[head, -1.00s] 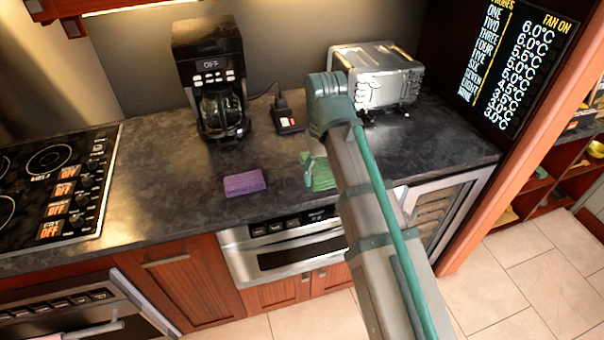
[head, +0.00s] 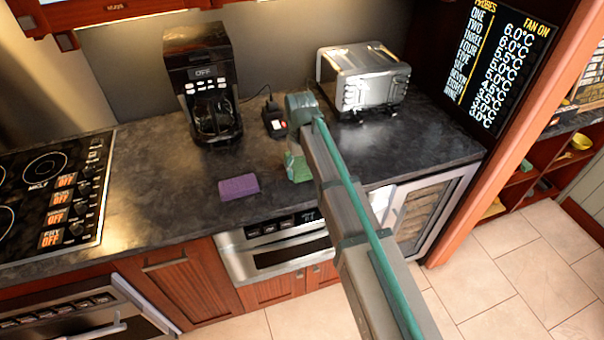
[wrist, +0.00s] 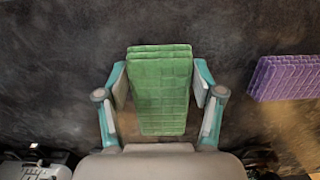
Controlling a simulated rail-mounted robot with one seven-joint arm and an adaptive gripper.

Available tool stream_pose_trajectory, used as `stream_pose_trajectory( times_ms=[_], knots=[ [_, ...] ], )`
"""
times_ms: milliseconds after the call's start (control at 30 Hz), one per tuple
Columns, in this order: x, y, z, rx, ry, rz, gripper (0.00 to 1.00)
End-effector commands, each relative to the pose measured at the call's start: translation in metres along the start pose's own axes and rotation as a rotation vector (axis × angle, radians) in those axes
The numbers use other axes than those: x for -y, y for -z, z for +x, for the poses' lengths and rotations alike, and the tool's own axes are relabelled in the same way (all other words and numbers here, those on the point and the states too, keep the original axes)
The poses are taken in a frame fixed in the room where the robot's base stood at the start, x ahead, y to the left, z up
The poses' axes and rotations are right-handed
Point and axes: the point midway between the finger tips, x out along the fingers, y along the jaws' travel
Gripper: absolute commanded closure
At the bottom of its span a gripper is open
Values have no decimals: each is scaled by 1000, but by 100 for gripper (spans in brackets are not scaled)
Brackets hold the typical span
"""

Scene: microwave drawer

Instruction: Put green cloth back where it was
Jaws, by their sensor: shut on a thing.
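The green cloth (wrist: 161,90) is a folded, quilted stack between the fingers of my gripper (wrist: 162,92) in the wrist view. My gripper is shut on its two sides. In the head view the green cloth (head: 297,168) is at the counter's front part, partly hidden by my arm. I cannot tell whether it touches the counter. A folded purple cloth (head: 239,187) lies on the counter to its left; it also shows at the right edge of the wrist view (wrist: 287,78).
The dark counter (head: 150,185) is clear around the cloths. Behind stand a black coffee maker (head: 205,85), a small black device with a cord (head: 274,120) and a silver toaster (head: 365,78). A stove (head: 50,195) is at the left. A steel microwave drawer (head: 275,255) is below the counter.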

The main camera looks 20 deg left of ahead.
Motion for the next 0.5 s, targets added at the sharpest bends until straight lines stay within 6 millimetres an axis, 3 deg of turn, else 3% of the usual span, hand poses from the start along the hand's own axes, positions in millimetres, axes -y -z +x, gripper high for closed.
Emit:
stream_pose_trajectory(
  times_ms=[200,500],
  knots=[
    [0,1,26,1,0,0,78],
    [0,2,29,0,0,0,78]
  ],
)
